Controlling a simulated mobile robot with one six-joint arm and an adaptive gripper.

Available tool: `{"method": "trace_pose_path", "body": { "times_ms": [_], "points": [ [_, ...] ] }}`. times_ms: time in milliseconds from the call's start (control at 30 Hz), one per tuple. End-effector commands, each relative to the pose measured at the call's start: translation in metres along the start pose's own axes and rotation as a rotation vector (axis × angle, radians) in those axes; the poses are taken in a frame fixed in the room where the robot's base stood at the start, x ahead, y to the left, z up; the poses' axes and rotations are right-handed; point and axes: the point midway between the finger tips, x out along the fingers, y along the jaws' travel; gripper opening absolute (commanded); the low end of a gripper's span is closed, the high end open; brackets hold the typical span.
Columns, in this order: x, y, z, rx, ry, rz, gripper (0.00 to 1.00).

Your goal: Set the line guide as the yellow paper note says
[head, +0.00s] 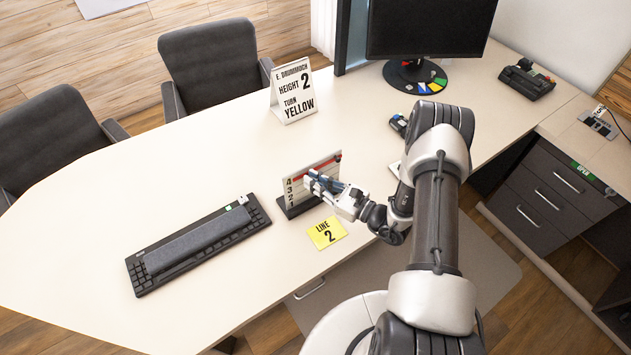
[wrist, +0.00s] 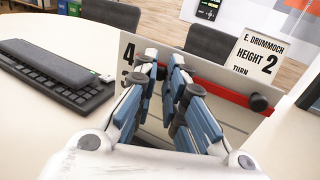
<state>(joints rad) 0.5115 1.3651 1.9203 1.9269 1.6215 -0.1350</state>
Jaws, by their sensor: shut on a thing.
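The line guide is an upright white board (head: 325,167) in a dark base (head: 298,208), with the numbers 4, 3, 2, 1 down its left edge. A red bar (wrist: 225,91) crosses the board. It is high on the board, by the upper numbers; its exact line is hard to tell. A black knob (wrist: 258,103) is near its right end. My gripper (head: 313,180) is at the board's front, its fingers (wrist: 165,68) closed on the bar's left part; the contact is mostly hidden. The yellow paper note (head: 327,232), reading "LINE 2", lies on the desk before the guide.
A white card (head: 294,92) reads "E. DRUMMOCH, HEIGHT 2, TURN YELLOW". A keyboard (head: 197,245) lies left of the guide. A monitor (head: 430,28) stands behind, and a black phone-like device (head: 527,80) is at right.

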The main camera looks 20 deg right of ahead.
Motion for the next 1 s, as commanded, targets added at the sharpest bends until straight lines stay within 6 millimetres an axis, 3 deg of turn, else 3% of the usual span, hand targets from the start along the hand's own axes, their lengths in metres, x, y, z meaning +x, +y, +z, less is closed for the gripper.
{"method": "trace_pose_path", "body": {
  "times_ms": [300,733,1000],
  "points": [
    [0.0,0.001,-0.005,0.001,0.001,0.001,0.0],
    [0.0,0.001,-0.076,0.002,0.002,0.0,0.0],
    [0.0,0.001,-0.081,0.001,0.001,0.001,0.0]
  ]
}}
